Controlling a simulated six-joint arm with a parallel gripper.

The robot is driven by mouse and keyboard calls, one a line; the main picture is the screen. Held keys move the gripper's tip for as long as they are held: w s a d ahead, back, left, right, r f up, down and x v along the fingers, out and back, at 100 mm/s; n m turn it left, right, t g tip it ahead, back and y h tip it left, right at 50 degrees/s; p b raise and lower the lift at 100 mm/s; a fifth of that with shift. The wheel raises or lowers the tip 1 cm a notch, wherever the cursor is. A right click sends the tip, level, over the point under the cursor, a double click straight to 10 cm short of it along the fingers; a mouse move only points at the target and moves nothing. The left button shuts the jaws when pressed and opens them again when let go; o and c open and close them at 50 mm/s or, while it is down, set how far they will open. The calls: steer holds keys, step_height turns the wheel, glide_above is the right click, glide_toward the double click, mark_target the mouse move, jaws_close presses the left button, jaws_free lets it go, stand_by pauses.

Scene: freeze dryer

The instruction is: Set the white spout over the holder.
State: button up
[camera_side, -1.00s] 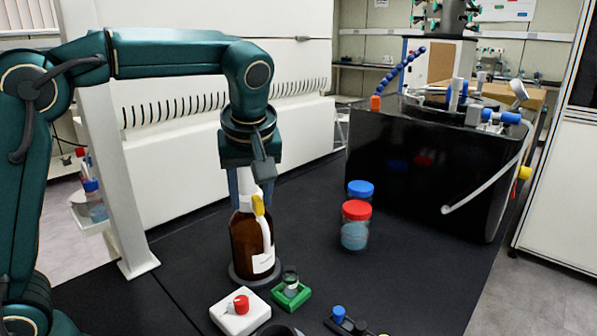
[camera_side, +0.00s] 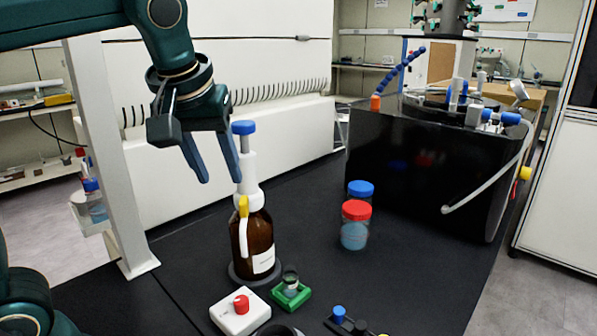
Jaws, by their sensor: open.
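A brown bottle (camera_side: 258,238) with a white pump top (camera_side: 246,185) and a blue cap (camera_side: 243,127) stands upright on a dark round base. The white spout (camera_side: 243,236), with a yellow piece at its upper end, hangs down the front left of the bottle. A green holder (camera_side: 303,293) with a small clear vial (camera_side: 290,280) in it sits on the bench in front and to the right of the bottle. The spout's lower end does not appear to be over it. My gripper (camera_side: 220,181) is open and empty, left of the pump top, its right finger close to it.
A white block (camera_side: 240,319) with a red cap lies left of the green holder. A red-lidded jar (camera_side: 355,232) and a blue-lidded jar (camera_side: 361,189) stand to the right. A large black unit (camera_side: 420,170) is behind them. The bench right of the bottle is partly clear.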

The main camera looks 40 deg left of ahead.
steer(key=s+d+f+m+t+h, duration=0.1)
steer(key=s+d+f+m+h, duration=0.1)
steer(key=s+f+m, duration=0.4)
steer(key=shift+s+d+f+m+h, duration=0.35)
steer(key=shift+s+d+f, duration=0.55)
steer(key=shift+s+f, duration=1.2)
steer(key=shift+s+r, duration=0.45)
steer(key=shift+r, duration=0.1)
